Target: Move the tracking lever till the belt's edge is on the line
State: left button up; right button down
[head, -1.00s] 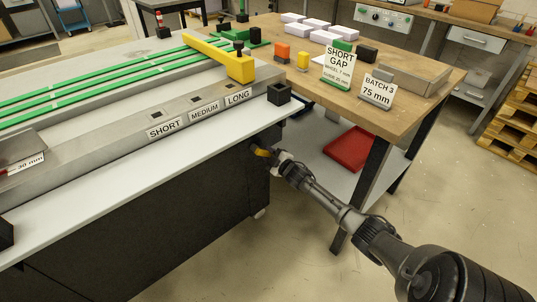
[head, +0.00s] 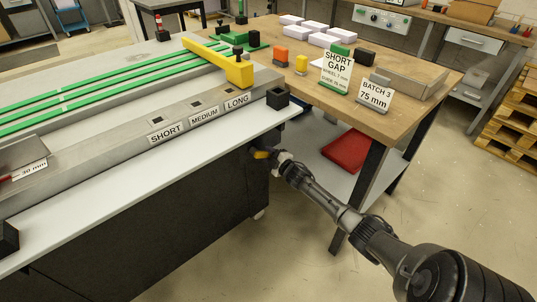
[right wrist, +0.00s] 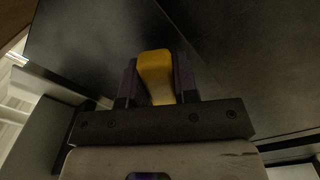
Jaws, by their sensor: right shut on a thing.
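A yellow lever (head: 261,154) sticks out from the dark side of the machine, below the right end of its white ledge. My right gripper (head: 272,156) is at the lever. In the right wrist view the two dark fingers of my right gripper (right wrist: 157,84) are shut on the yellow lever (right wrist: 155,66), one on each side. Green belts (head: 100,85) run along the machine top toward a yellow bar (head: 222,62). I cannot make out a reference line or the belt's edge against it. My left gripper is not in view.
Labels SHORT, MEDIUM and LONG (head: 237,101) stand on the machine front. A black square holder (head: 277,97) sits at the ledge's right end. A wooden table (head: 400,118) with signs and small blocks stands to the right, its dark leg (head: 362,190) close to my right arm.

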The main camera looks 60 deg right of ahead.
jog(key=c, duration=0.9)
grip_release()
jog(key=shift+s+a+p, duration=0.2)
jog(key=shift+s+p, duration=0.15)
jog(key=shift+s, duration=0.1)
jog(key=shift+p+v, duration=2.8)
jog(key=shift+v, duration=3.65)
